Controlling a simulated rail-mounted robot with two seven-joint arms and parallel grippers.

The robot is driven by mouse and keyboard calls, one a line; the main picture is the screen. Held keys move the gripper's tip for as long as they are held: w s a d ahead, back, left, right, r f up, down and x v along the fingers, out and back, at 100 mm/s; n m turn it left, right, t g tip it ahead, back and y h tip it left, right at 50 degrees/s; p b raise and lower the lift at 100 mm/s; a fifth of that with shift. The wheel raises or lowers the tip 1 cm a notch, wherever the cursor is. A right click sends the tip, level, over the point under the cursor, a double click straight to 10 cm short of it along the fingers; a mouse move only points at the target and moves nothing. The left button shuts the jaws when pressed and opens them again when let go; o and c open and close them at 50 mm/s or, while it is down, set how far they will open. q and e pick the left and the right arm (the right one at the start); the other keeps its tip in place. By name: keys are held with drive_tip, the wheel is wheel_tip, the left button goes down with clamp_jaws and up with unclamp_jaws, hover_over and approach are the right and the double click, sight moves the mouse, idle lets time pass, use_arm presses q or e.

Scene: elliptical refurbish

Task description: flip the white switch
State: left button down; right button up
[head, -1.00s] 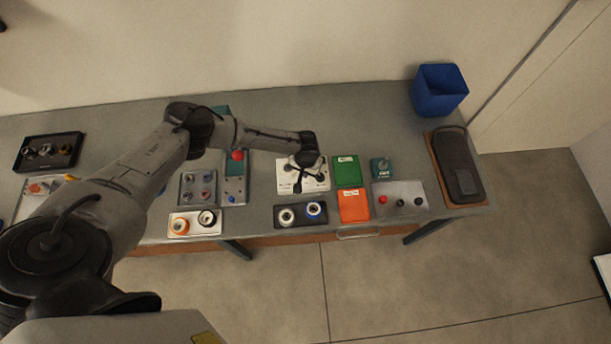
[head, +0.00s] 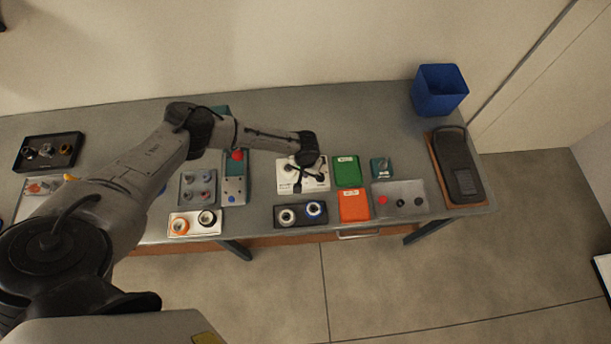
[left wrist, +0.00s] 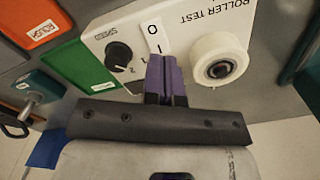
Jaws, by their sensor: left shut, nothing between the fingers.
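The white roller test panel (head: 322,183) lies on the bench, under my left gripper (head: 298,188). In the left wrist view, the panel (left wrist: 188,48) has a black speed knob (left wrist: 119,53), a white roller (left wrist: 220,62) and, between them, a white strip marked 0 and I (left wrist: 154,34), where the white switch seems to be. My left gripper's purple fingers (left wrist: 165,76) are shut and empty, with their tips at the lower end of this strip. They hide part of it, so I cannot tell the switch's position or whether they touch it. My right gripper is not in view.
A green box (head: 347,171) and an orange box (head: 354,205) sit just right of the panel. A tray with two rings (head: 301,224) lies in front. A teal device with a red button (head: 235,182) stands to the left. The bench behind is clear.

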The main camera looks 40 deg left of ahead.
use_arm(q)
drive_tip(key=shift+f+b, duration=0.5)
drive_tip(key=shift+f, duration=0.25)
